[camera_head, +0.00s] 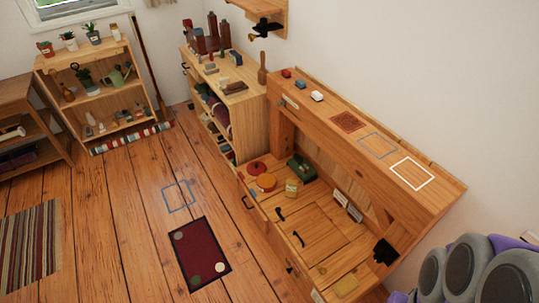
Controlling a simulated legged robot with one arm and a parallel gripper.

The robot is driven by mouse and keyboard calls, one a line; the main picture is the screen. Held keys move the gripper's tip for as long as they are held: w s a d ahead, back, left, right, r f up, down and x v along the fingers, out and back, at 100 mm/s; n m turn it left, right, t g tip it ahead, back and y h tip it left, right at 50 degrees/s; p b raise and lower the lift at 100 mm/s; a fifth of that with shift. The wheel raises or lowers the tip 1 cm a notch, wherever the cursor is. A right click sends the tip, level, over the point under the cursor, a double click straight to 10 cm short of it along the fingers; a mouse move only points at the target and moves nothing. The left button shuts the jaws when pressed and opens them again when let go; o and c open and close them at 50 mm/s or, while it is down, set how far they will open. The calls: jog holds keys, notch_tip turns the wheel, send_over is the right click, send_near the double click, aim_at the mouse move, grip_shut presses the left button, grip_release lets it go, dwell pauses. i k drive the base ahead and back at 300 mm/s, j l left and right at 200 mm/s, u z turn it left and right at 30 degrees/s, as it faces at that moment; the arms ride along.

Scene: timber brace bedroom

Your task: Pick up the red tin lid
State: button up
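A red round lid-like piece (257,168), which looks like the red tin lid, lies at the far left end of the wooden bench's lower surface (318,232). A yellow-orange round tin (266,182) with a reddish top sits right beside it, nearer to me. At this size I cannot tell whether the two touch. My gripper cannot be made out in this view, so nothing shows it near the red piece.
The bench's raised shelf (333,113) runs behind. A dark red mat (203,254) lies on the floor. Bare floor (130,210) stretches left. A black object (384,251) sits at the bench's near end.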

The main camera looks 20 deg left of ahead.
aim_at(254, 168)
jog(key=i+j+z, duration=0.1)
jog(key=i+j, duration=0.15)
jog(key=j, duration=0.35)
jog(key=i+j, duration=0.2)
jog(key=j, duration=0.45)
jog(key=i+j+z, duration=0.15)
jog(key=j, duration=0.5)
jog(key=i+j+z, duration=0.1)
jog(key=j, duration=0.55)
jog(key=i+j, duration=0.25)
jog(key=j, duration=0.4)
jog(key=i+j+z, duration=0.15)
jog(key=j, duration=0.55)
jog(key=i+j, duration=0.15)
jog(key=j, duration=0.5)
jog(key=i+j+z, duration=0.15)
jog(key=j, duration=0.55)
jog(key=k, duration=0.05)
